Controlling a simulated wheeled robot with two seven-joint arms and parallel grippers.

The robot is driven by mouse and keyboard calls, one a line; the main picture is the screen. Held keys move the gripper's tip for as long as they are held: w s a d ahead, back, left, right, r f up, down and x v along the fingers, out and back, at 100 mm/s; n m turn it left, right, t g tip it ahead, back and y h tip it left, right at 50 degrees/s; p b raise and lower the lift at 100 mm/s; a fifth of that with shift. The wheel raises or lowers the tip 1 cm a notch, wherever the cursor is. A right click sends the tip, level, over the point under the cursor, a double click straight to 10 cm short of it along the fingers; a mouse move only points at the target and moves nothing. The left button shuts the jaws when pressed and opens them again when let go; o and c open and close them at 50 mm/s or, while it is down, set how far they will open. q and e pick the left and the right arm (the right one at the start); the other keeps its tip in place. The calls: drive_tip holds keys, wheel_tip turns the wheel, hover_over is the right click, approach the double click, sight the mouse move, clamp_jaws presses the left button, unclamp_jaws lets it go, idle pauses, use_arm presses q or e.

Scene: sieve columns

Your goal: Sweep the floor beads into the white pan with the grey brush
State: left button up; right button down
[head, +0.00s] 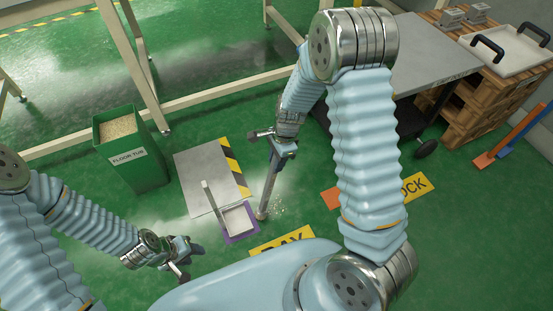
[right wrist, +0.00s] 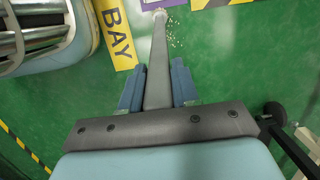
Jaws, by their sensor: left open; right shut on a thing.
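My right gripper (head: 285,150) is shut on the long grey brush (head: 270,185). The brush slants down and its head is at floor level just right of the pan. In the right wrist view the brush (right wrist: 157,70) runs between both fingers. Small pale floor beads (head: 277,206) lie scattered right of the brush head; they also show in the right wrist view (right wrist: 173,32). My left gripper (head: 188,262) is open and empty, low at the lower left.
A green floor tub (head: 140,170) full of beads stands at the left. A grey plate (head: 200,172) with a striped edge lies behind the pan. Yellow signs lie in front (head: 283,242) and right (head: 412,187). A table and pallets with a tray (head: 507,50) stand at upper right.

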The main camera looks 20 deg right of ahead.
drive_tip(key=shift+f+b, duration=0.45)
drive_tip(key=shift+f, duration=0.3)
idle(0.6)
drive_tip(key=d, duration=0.4)
drive_tip(key=shift+r, duration=0.15)
idle(0.4)
drive_tip(key=d, duration=0.4)
drive_tip(key=shift+w, duration=0.15)
drive_tip(key=shift+d, duration=0.1)
